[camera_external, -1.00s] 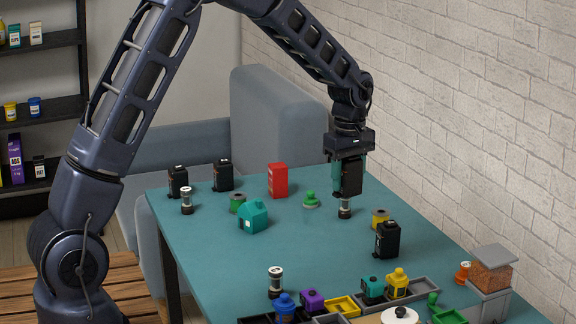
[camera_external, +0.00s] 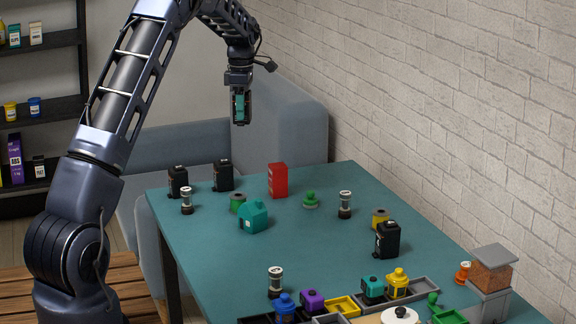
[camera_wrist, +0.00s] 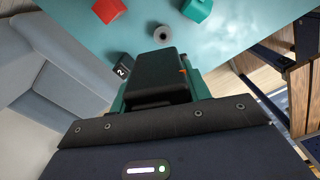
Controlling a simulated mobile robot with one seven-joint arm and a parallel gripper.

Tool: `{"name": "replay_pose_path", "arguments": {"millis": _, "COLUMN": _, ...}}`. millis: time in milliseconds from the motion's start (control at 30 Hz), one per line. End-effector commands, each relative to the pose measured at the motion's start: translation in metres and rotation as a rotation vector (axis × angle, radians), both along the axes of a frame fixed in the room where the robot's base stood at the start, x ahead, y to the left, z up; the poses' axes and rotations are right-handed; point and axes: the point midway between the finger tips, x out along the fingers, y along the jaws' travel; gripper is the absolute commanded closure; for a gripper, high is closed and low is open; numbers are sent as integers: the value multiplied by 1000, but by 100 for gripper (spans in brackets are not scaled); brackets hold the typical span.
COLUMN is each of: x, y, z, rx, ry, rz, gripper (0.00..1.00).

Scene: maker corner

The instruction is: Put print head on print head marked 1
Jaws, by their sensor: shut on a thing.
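My gripper (camera_external: 240,118) is shut on a black block-shaped print head (camera_wrist: 162,72) with a small orange mark. It holds the head high above the far edge of the table, clear of everything. Two black print heads stand upright at the table's far left: one (camera_external: 178,182) at the corner and one (camera_external: 223,176) right of it. A third black block (camera_external: 387,240) stands at the right. In the wrist view, a black print head marked 2 (camera_wrist: 122,67) shows beside the held one. No mark 1 is readable; the held head hides part of the table.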

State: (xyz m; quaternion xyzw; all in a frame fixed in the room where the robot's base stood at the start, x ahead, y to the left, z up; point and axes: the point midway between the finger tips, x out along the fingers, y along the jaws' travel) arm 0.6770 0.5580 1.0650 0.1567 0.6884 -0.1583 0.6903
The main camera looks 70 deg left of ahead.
Motion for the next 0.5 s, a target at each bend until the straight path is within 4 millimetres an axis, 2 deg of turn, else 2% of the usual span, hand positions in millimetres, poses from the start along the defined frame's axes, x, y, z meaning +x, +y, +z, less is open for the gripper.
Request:
{"name": "replay_pose_path", "arguments": {"millis": 33, "x": -15, "y": 21, "z": 3, "rx": 2, "ry": -1, "rz": 47, "gripper": 82}}
{"name": "replay_pose_path", "arguments": {"millis": 100, "x": -33, "y": 45, "z": 6, "rx": 2, "ry": -1, "rz": 108, "gripper": 82}}
{"name": "replay_pose_path", "arguments": {"millis": 300, "x": -90, "y": 109, "z": 17, "rx": 2, "ry": 2, "rz": 274, "gripper": 82}}
{"name": "replay_pose_path", "arguments": {"millis": 500, "x": -134, "y": 150, "z": 24, "rx": 3, "ry": 2, "rz": 393, "gripper": 82}}
